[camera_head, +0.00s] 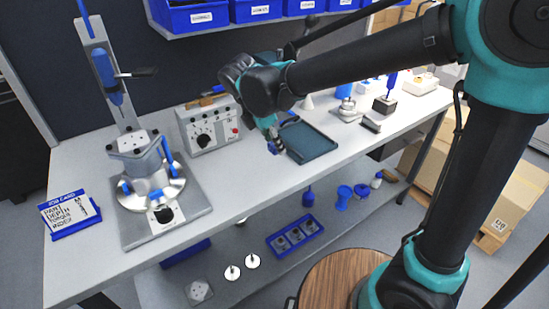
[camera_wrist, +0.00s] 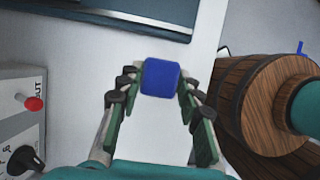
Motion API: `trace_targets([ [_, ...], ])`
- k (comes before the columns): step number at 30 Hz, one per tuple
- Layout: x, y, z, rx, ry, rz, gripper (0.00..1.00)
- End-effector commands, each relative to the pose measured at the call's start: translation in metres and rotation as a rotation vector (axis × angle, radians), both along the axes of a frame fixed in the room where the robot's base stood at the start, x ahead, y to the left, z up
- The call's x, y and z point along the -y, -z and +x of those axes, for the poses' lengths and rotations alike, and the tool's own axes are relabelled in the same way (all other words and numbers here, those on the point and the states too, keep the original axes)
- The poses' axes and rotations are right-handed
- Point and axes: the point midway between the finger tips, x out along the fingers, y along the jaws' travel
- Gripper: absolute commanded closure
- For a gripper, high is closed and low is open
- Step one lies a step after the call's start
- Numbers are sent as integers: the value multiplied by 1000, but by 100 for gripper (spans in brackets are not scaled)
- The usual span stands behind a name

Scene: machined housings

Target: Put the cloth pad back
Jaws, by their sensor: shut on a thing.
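A small blue block-like thing, likely the cloth pad (camera_wrist: 160,78), sits between my fingertips in the wrist view. My gripper (camera_wrist: 158,84) is shut on it, one finger on each side. In the head view my gripper (camera_head: 272,143) is over the bench, just left of the dark tray, and the blue pad (camera_head: 272,149) shows at its tip. The wrist view shows pale bench top around the pad; I cannot tell how high it is above the bench.
A dark blue-grey tray (camera_head: 309,141) lies right of my gripper. A grey control box (camera_head: 208,125) with a knob and red button stands to the left. A press-like fixture (camera_head: 150,185) and a job card (camera_head: 69,213) are further left. Bare bench (camera_head: 240,170) lies in front.

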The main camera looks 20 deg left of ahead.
Motion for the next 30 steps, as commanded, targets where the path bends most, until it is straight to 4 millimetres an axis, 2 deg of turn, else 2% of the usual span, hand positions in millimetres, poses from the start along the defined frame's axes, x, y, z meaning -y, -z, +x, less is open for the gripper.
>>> trace_targets([
  [2,0,11,0,0,0,0,96],
  [8,0,26,0,0,0,0,96],
  [15,0,55,0,0,0,0,96],
  [28,0,61,0,0,0,0,96],
  [29,0,61,0,0,0,0,61],
  [30,0,61,0,0,0,0,56],
])
